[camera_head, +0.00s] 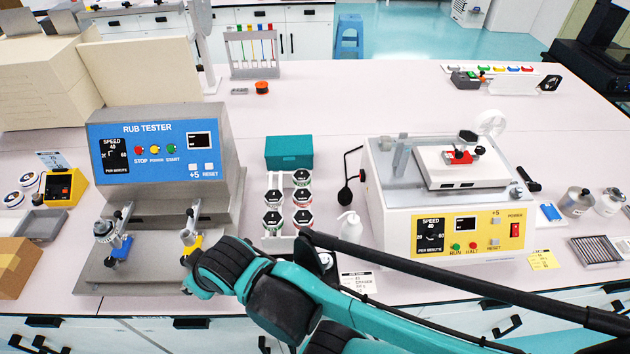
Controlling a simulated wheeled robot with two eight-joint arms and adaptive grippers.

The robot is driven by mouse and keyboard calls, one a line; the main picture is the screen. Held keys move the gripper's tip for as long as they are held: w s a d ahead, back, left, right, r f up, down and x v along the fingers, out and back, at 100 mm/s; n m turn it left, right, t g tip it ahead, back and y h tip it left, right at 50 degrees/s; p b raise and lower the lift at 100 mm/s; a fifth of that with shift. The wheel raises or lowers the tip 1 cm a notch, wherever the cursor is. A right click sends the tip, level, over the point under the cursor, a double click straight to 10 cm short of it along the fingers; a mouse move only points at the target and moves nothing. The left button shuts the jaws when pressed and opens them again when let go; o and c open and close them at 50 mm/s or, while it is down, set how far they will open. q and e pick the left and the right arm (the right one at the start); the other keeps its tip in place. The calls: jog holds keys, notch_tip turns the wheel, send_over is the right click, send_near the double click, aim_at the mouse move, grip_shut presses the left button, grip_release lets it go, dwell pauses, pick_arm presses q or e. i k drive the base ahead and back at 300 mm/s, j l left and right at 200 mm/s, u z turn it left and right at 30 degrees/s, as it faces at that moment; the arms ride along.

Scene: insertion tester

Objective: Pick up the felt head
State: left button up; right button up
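The rub tester (152,150) stands at the left with two small heads on posts over its grey base plate. One head (121,247) has a blue block and the other (192,244) has a yellow block; I cannot tell which of them is the felt head. My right arm comes in from the lower right, and its gripper end (196,284) is low, just in front of and below the yellow head. The fingers are mostly hidden by the wrist, so their opening and any contact do not show. My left gripper is not in view.
A rack of black-lidded jars (274,222) stands right of the tester, with a teal box (289,152) behind it. A white bottle (350,227) and a yellow-fronted machine (440,200) stand farther right. The back middle of the table is mostly clear.

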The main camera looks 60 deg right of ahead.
aim_at(301, 177)
jog(key=k+j+z, duration=0.15)
jog(key=z, duration=3.75)
jog(key=u, duration=1.5)
jog(key=i+l, duration=0.25)
jog(key=l, duration=0.2)
